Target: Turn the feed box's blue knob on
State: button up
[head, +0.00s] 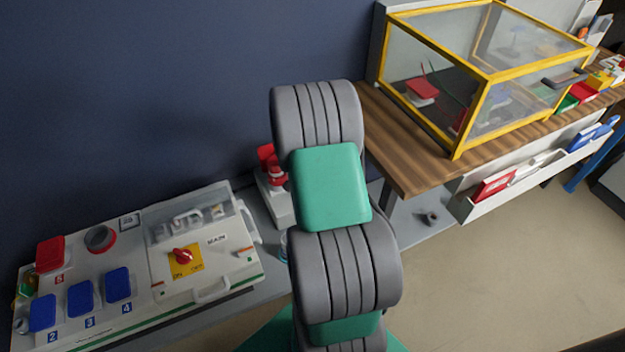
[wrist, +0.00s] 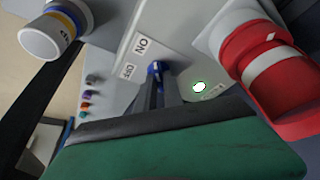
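In the wrist view, the feed box (wrist: 128,42) is a pale box with ON and OFF labels on its face. Its blue knob (wrist: 155,66) sits beside the labels, mostly hidden by my fingers. My gripper (wrist: 155,80) has its dark fingertips close together at the knob, with blue showing between them; they look shut on it. The knob's pointing direction is hidden. A small round lamp (wrist: 199,86) on the box glows white-green. In the head view, my arm covers the gripper and most of the box; a red plug (head: 271,167) shows beside it.
The red plug (wrist: 275,70) stands close right of the knob in the wrist view. A white plug with blue and yellow bands (wrist: 52,34) is at left. In the head view, a main panel (head: 130,255) lies left and a wooden bench (head: 400,165) with a yellow-framed case (head: 488,75) right.

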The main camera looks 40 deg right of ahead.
jog(key=o, duration=0.4)
jog(key=shift+o, duration=0.2)
jog(key=shift+r, duration=0.1)
jog(key=v, duration=0.7)
jog(key=shift+a+r+p, duration=0.15)
jog(key=shift+r+p, duration=0.15)
jog(key=shift+s, duration=0.1)
jog(key=a+r+n+t+y+p, duration=0.15)
jog(key=a+r+n+p, duration=0.45)
jog(key=a+r, duration=1.05)
jog(key=s+a+r+n+y+p, duration=0.2)
jog(key=s+a+r+n, duration=0.4)
jog(key=s+a, duration=0.3)
jog(key=a, duration=0.3)
jog(key=shift+n, duration=0.3)
